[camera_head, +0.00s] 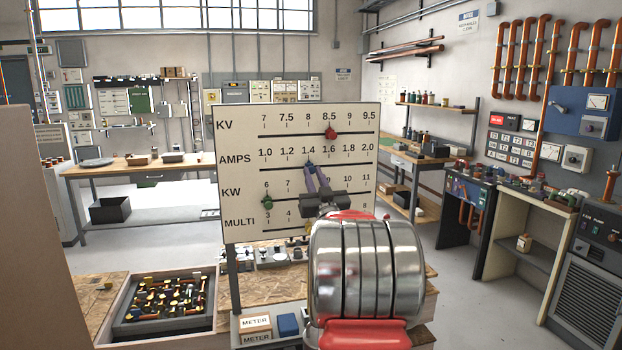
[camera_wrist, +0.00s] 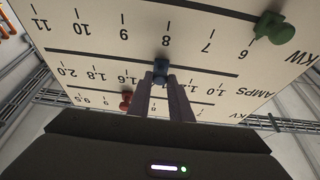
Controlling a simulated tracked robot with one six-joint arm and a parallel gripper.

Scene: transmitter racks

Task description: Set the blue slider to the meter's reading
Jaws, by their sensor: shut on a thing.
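A white scale board (camera_head: 235,175) stands upright with rows marked KV, AMPS, KW and MULTI. The blue slider (camera_head: 309,164) is on the AMPS row, at about the 1.4 mark. It also shows in the wrist view (camera_wrist: 160,70), where the board appears upside down. My gripper (camera_head: 311,176) is shut on the blue slider; in the wrist view both fingers (camera_wrist: 160,84) meet at it. Cards lettered METER (camera_head: 255,322) are below the board beside a blue block (camera_head: 288,325). I cannot make out a needle or reading there.
The red slider (camera_head: 331,133) is near 8.5 on the KV row. The green slider (camera_head: 267,202) is near 6 on the KW row. My arm hides the board's lower right. A tray of coloured parts (camera_head: 122,322) lies at the lower left. Workbenches line the walls.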

